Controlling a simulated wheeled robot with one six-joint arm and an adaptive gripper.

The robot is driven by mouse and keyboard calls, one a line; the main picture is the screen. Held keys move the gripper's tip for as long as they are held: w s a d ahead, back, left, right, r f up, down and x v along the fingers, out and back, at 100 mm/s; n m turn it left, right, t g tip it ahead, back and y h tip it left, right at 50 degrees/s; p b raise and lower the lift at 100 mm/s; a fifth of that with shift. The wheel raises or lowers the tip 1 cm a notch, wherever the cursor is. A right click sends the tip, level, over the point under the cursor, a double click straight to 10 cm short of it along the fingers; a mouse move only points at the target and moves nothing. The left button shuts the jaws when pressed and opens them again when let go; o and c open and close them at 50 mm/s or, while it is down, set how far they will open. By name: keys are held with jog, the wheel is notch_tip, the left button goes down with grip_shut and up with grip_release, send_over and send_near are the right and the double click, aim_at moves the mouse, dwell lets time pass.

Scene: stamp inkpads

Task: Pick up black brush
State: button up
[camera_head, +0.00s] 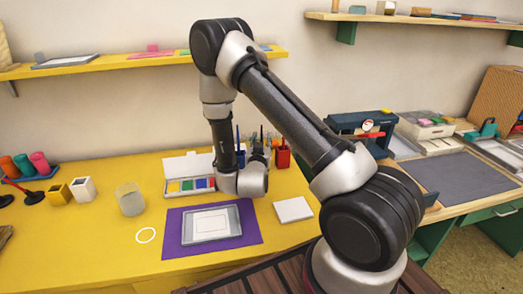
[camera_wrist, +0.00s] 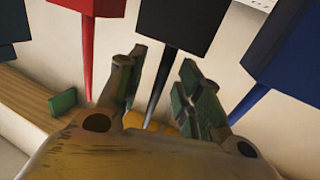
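The black brush (camera_wrist: 158,85) stands in a black square cup (camera_wrist: 176,22) in the wrist view, its thin handle tapering between my two fingers. My gripper (camera_wrist: 162,60) is open around the handle, with gaps visible on both sides. In the camera_head view my gripper (camera_head: 258,152) is at the row of brushes at the back of the yellow table, and the arm hides part of them.
A red cup with a red brush (camera_wrist: 87,60) is close on the left and a blue cup (camera_wrist: 285,45) close on the right. A yellow shelf (camera_head: 110,64) runs above. A paint box (camera_head: 190,186) and purple mat (camera_head: 172,240) lie in front.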

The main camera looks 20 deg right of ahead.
grip_shut()
dwell(0.3)
